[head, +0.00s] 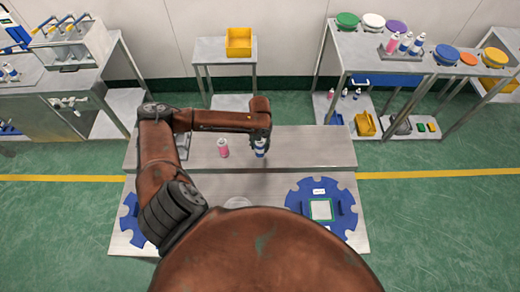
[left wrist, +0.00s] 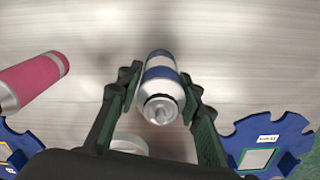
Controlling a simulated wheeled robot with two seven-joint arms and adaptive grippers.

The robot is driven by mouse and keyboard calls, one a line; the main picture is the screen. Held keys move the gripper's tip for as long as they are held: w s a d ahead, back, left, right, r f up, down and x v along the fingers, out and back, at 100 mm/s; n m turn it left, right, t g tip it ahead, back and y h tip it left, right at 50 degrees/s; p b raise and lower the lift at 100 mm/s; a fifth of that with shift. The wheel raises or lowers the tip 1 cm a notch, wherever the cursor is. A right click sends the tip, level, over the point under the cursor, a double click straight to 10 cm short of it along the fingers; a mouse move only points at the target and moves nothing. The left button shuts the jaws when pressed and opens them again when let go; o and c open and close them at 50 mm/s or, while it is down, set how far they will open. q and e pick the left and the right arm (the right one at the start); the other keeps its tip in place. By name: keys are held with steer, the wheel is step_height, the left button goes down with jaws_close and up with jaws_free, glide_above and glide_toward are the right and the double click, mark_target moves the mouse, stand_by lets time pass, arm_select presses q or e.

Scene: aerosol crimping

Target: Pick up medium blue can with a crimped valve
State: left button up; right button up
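The blue-and-white can (head: 261,149) stands on the raised grey shelf of the table, right under my left gripper (head: 260,138). In the left wrist view the can (left wrist: 161,75) is between the two fingers of my left gripper (left wrist: 158,88), its silver top with a small valve stem facing the camera. A narrow gap shows on its left side, so the fingers look open around it. I cannot tell whether the valve is crimped. A pink can (head: 223,148) stands to the left, also in the left wrist view (left wrist: 35,77). My right gripper is not in view.
A blue notched disc (head: 297,200) with a green-framed square lies on the lower front level at right; another blue disc (head: 129,222) is at left. A side table with cans on a tray (head: 402,53) stands at back right. The shelf right of the blue can is clear.

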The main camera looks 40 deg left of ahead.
arm_select(q)
steer(key=c, duration=0.6)
steer(key=shift+r, duration=0.15)
steer(key=shift+c, duration=0.2)
steer(key=shift+r, duration=0.65)
steer(key=s+d+r+b, duration=0.1)
steer(key=s+d+r, duration=0.5)
steer(key=s+r, duration=0.5)
steer(key=shift+s+r, duration=0.2)
steer(key=shift+s, duration=0.6)
steer(key=shift+d, duration=0.15)
